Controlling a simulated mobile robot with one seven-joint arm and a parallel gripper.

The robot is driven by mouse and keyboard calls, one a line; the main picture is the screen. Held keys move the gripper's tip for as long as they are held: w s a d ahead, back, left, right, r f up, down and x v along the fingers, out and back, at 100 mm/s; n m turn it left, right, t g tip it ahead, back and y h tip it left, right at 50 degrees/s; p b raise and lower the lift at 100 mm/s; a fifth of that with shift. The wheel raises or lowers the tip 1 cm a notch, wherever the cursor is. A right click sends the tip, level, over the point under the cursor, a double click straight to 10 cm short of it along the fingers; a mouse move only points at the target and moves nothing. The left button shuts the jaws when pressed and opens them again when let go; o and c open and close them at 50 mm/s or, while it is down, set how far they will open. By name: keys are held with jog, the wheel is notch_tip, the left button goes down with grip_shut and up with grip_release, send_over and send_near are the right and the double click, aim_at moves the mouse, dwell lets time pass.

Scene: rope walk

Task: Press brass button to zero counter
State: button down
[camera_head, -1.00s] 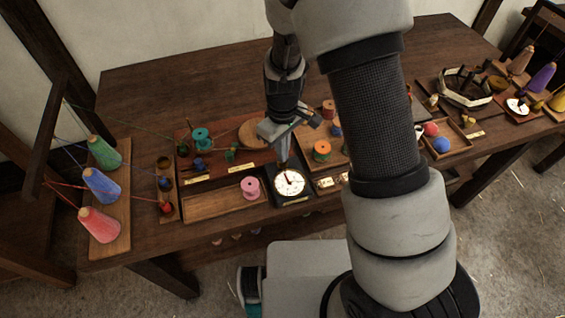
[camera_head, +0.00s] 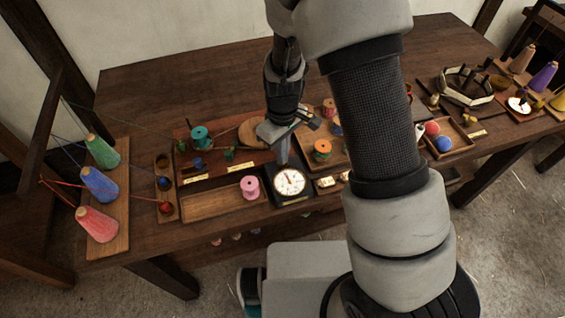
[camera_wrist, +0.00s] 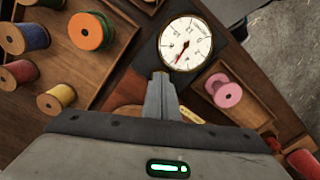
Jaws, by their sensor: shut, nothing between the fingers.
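The counter (camera_head: 289,184) is a dark box with a round white dial, a brass rim and a needle, at the front of the table. Its dial (camera_wrist: 186,43) fills the top middle of the wrist view, with a red needle pointing to the lower left. My gripper (camera_head: 283,160) is shut and empty, pointing down just behind the dial. In the wrist view its fingertips (camera_wrist: 161,76) reach the dial's lower left edge. I cannot see the brass button; the fingers may be hiding it. I cannot tell whether the fingertips touch the counter.
A pink spool (camera_head: 250,187) stands in a wooden tray (camera_head: 205,206) left of the counter. An orange-and-green spool (camera_head: 322,150) stands to its right. Red, blue and green yarn cones (camera_head: 98,186) stand at the far left. The table (camera_head: 150,85) is clear at the back left.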

jog(key=shift+f, duration=0.25)
jog(key=shift+r, duration=0.2)
notch_tip(320, 180, up, 7)
jog(key=p, duration=0.4)
dwell(0.3)
jog(key=shift+f, duration=0.1)
